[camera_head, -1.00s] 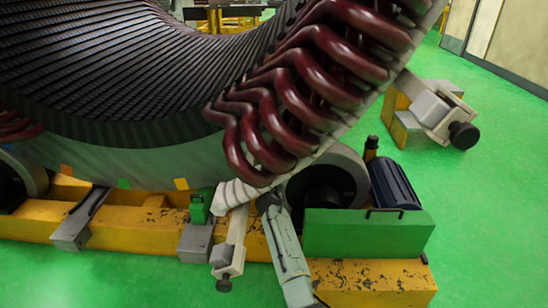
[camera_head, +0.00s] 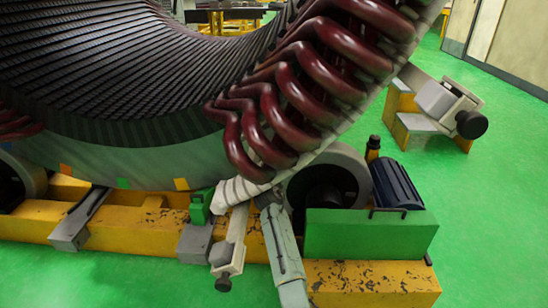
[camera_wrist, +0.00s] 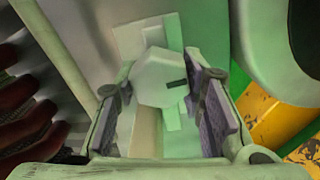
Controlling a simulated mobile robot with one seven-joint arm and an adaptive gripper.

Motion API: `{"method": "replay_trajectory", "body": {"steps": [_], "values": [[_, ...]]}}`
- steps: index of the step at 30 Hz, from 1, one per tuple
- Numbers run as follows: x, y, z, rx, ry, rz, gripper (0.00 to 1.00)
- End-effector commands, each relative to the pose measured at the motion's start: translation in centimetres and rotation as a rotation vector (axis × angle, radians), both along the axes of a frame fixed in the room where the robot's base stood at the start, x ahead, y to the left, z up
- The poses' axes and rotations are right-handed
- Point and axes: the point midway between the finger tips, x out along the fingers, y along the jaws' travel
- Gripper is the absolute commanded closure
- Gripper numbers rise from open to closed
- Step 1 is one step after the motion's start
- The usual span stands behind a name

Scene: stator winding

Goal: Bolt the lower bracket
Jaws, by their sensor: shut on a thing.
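My gripper (camera_wrist: 160,78) has its two dark-padded fingers on either side of a pale, faceted block (camera_wrist: 160,88) with a small dark slot, and is shut on it. Behind it in the wrist view is a pale, flat surface. I cannot tell whether this piece is the lower bracket. The fingers and any bolt are not clear in the head view.
The stator (camera_head: 110,165) with dark red coils (camera_head: 300,95) fills the upper left. A yellow frame (camera_head: 130,225) runs below it. A green block (camera_head: 365,233), roller (camera_head: 335,190) and dark motor (camera_head: 396,183) stand at right. A similar knobbed piece (camera_head: 437,98) sits beyond. Green floor is clear at right.

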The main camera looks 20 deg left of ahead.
Motion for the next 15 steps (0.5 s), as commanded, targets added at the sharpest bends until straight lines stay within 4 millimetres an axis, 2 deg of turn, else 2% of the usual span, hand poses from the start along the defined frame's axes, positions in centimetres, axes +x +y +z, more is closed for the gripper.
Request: {"method": "replay_trajectory", "body": {"steps": [15], "values": [[0.02,-0.01,0.12,0.474,0.134,0.000,0.92]]}}
